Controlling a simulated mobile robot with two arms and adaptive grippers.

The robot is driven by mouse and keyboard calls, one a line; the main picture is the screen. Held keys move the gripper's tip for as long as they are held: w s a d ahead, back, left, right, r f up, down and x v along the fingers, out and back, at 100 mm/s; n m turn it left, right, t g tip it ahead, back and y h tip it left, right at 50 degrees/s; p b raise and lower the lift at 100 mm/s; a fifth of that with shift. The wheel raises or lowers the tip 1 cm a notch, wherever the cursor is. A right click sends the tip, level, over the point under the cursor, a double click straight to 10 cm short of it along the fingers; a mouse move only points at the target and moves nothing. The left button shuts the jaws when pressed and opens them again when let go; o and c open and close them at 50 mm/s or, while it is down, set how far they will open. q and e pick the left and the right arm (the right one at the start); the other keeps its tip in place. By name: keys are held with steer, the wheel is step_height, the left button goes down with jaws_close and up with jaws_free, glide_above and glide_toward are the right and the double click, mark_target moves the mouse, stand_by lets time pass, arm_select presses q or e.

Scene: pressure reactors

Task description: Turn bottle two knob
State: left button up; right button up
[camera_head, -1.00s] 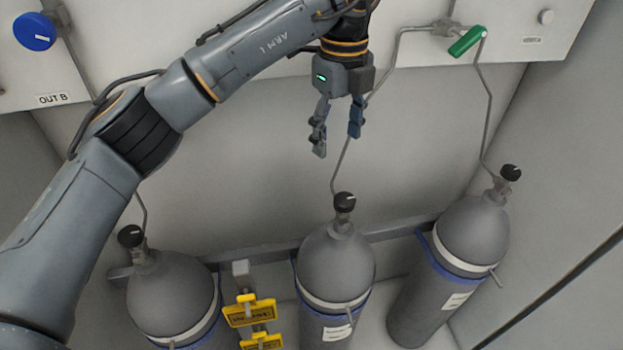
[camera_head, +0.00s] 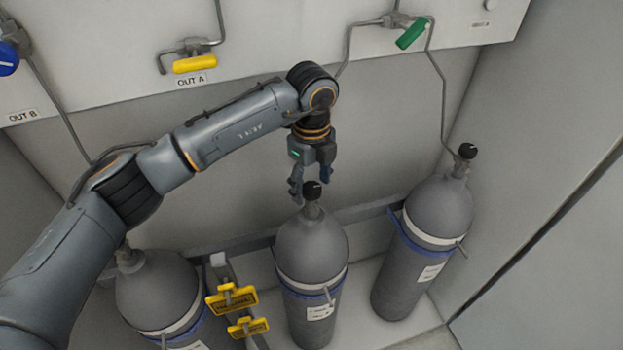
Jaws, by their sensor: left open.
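Three grey gas bottles stand in a row in the head view: a left bottle (camera_head: 158,290), a middle bottle (camera_head: 311,250) and a right bottle (camera_head: 437,207). The middle bottle has a black knob (camera_head: 312,190) on top. The right bottle has a similar black knob (camera_head: 467,151). The left bottle's knob is hidden behind my left arm. My left gripper (camera_head: 310,192) points down with its fingers open, at the middle bottle's knob. The knob shows between the fingertips; I cannot tell whether they touch it. My right gripper is not in view.
A wall panel above carries a blue handle (camera_head: 8,58), a yellow handle (camera_head: 195,64) and a green handle (camera_head: 411,33). Thin pipes run down to the bottles. Yellow tags (camera_head: 231,298) hang between the left and middle bottles. A side wall (camera_head: 560,180) stands at the right.

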arm_select(q)
steer(key=c, duration=1.2)
steer(key=shift+o, duration=0.2)
steer(key=shift+f+m+b, duration=0.1)
steer(key=shift+m+b, duration=0.6)
steer(key=shift+b, duration=0.3)
steer(key=m+b, duration=0.4)
steer(key=shift+f+b, duration=0.1)
steer(key=shift+b, duration=0.25)
steer(key=m+b, duration=0.3)
steer(key=m, duration=0.1)
steer(key=shift+m+b, duration=0.3)
steer(key=shift+m, duration=0.1)
steer(key=m+b, duration=0.2)
steer(key=m, duration=0.3)
steer(key=m+b, duration=0.1)
steer(key=m, duration=0.3)
steer(key=shift+r, duration=0.25)
steer(key=m+b, duration=0.1)
steer(key=m, duration=0.9)
steer(key=shift+m, duration=0.4)
steer(key=m, duration=0.6)
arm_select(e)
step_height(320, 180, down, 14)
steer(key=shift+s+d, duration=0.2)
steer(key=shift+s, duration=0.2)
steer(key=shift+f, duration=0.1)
